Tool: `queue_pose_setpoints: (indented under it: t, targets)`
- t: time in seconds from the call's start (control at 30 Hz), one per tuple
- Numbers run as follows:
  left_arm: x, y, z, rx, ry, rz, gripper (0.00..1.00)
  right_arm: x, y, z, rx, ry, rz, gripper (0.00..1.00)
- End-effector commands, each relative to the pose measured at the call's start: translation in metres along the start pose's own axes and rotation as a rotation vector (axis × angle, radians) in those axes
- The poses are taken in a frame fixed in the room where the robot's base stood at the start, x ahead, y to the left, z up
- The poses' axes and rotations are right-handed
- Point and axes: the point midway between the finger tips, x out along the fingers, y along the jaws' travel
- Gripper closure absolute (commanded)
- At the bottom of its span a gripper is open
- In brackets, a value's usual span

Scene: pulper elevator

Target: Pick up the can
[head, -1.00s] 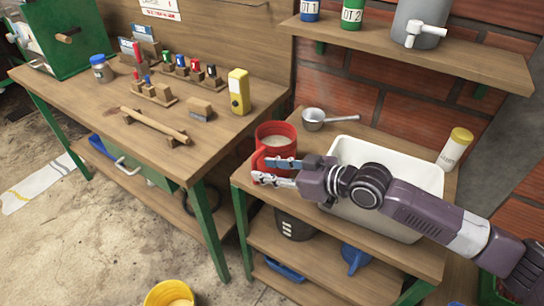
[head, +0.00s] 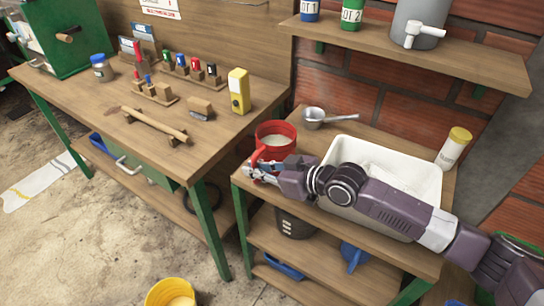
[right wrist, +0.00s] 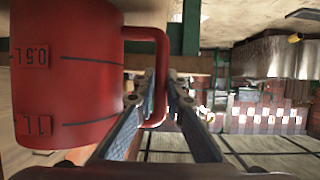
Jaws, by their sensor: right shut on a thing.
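The can is a red measuring jug (head: 277,129) with a pale content inside. It stands upright on the small wooden table, at the left of the white basin. In the right wrist view the can (right wrist: 68,70) fills the left side, with volume marks on its wall. Its red handle (right wrist: 147,33) reaches down between the fingers. My right gripper (head: 256,170) is shut on the handle, with one finger on each side of it; the fingers also show in the right wrist view (right wrist: 158,95). My left gripper is not in view.
A white basin (head: 425,205) stands close to the can on the right, under my right arm. A metal ladle (head: 315,117) lies behind it. A yellow-lidded shaker (head: 453,150) stands at the right. A shelf (head: 470,66) overhangs the back.

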Motion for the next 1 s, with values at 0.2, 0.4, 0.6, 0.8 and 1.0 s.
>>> queue_pose_setpoints:
  t: [0.2, 0.4, 0.6, 0.8, 1.0]
  targets:
    - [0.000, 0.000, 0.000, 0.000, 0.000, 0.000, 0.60, 0.000, 0.000, 0.000, -0.002, 0.000, 0.001, 1.00]
    - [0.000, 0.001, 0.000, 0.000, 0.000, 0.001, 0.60, -0.001, 0.001, -0.005, -0.008, 0.010, 0.003, 1.00]
    - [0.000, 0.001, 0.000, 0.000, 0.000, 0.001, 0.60, -0.001, 0.001, -0.006, -0.007, 0.010, 0.002, 1.00]
    - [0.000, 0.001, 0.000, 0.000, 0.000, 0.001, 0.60, -0.006, 0.001, -0.018, -0.009, 0.012, 0.001, 1.00]
    - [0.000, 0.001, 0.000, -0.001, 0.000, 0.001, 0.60, -0.017, 0.001, -0.045, -0.010, 0.013, 0.002, 1.00]
